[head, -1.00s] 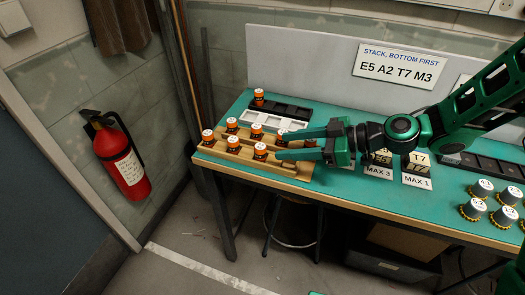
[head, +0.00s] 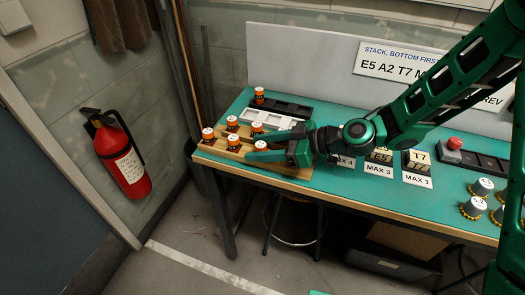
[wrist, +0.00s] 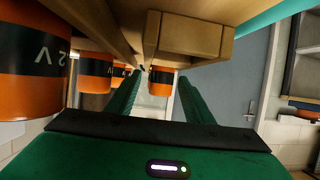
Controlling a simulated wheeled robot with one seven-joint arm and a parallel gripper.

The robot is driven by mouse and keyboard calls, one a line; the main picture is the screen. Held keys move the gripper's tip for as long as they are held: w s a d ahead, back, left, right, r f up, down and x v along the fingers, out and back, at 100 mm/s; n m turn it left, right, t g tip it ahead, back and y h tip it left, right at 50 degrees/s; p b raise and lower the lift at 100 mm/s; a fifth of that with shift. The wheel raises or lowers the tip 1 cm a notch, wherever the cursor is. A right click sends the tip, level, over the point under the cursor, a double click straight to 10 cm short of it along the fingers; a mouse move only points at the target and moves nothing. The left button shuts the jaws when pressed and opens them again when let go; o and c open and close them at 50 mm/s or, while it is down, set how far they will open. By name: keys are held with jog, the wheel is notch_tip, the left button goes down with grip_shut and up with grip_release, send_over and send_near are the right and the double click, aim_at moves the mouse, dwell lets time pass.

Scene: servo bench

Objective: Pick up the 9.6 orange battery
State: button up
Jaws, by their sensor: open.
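Several orange-and-black batteries with white tops stand in a wooden rack (head: 284,182) at the bench's left end. My gripper (head: 249,148) is open and reaches leftward over the rack, its two fingers on either side of a front-row battery (head: 260,146). In the wrist view, one orange battery (wrist: 160,82) shows between the far ends of my fingers (wrist: 160,85). A large battery (wrist: 35,80) at the left of that view shows "2 V", upside down. I cannot read 9.6 on any battery. My fingers and hand hide part of the rack.
Behind the rack lie a white tray (head: 262,118) and a black tray (head: 290,109); one battery (head: 259,93) stands at the black tray's left end. A wall board (head: 300,66) stands behind.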

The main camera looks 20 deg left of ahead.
grip_shut()
